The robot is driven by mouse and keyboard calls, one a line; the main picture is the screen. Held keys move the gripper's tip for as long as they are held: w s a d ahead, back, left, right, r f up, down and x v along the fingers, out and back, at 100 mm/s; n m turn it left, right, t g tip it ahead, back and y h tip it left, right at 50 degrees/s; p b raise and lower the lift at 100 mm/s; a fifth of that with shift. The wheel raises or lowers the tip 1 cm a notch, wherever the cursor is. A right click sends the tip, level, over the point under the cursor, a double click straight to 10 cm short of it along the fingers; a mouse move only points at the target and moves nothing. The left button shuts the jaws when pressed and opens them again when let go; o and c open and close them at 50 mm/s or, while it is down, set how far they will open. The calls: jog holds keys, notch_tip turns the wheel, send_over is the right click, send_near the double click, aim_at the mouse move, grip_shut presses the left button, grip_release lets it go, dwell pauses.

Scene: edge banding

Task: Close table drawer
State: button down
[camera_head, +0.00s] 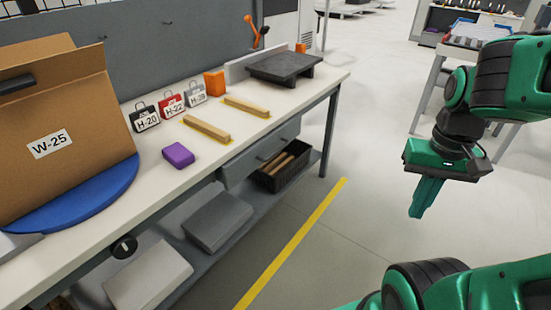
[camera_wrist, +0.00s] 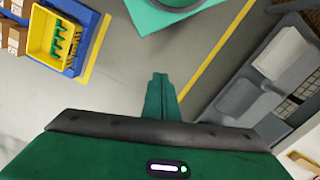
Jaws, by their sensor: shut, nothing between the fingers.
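The table (camera_head: 205,165) has a long light top and runs diagonally across the left half of the head view. Its grey drawer (camera_head: 262,152) hangs under the front edge toward the far end, with a handle on its front. I cannot tell how far the drawer stands out. My green gripper (camera_head: 418,212) is shut and empty, fingers pointing down, over open floor well to the right of the drawer and apart from the table. Its closed fingers also show in the wrist view (camera_wrist: 160,84). The drawer cannot be made out clearly there.
A black crate (camera_head: 283,172) and grey bins (camera_head: 217,220) sit on the lower shelf. A cardboard box (camera_head: 60,150) stands on a blue disc (camera_head: 95,205) at the table's left. Clear floor and a yellow line (camera_head: 295,240) lie between the table and my gripper.

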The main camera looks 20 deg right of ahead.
jog(key=w+a+f+m+t+h, duration=0.1)
jog(key=w+f+t, duration=0.1)
jog(key=w, duration=0.8)
jog(key=w+f+t+h, duration=0.1)
jog(key=w+f+t, duration=0.15)
jog(key=w, duration=0.75)
jog(key=w+a+f+t, duration=0.1)
jog(key=w+a+f, duration=0.4)
jog(key=w, duration=0.4)
jog(key=w+a+f+m+t+y, duration=0.1)
jog(key=w+a+f, duration=0.4)
jog(key=w, duration=0.4)
jog(key=w+a+f+t, duration=0.1)
jog(key=w+a+f, duration=0.3)
jog(key=w, duration=0.5)
jog(key=shift+a+f+m+t+y, duration=0.3)
jog(key=shift+a+f+m+t, duration=0.1)
jog(key=shift+a, duration=0.35)
